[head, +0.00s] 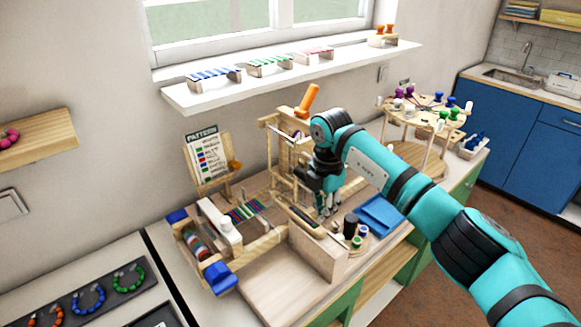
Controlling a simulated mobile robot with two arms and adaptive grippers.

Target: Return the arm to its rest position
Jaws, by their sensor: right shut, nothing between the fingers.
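My right arm (385,172), teal with black joints, reaches in from the lower right across the workbench. Its dark gripper (327,208) points down over the middle of the bench, in front of a wooden frame with an orange handle (307,98). The gripper is shut with nothing held. My left gripper is not in view.
A wooden loom (205,245) with blue knobs and a pattern board (208,155) stand to the left. A blue tray (381,215) lies right of the gripper. A tiered round stand (420,105) rises behind the arm. A white shelf (290,78) runs above.

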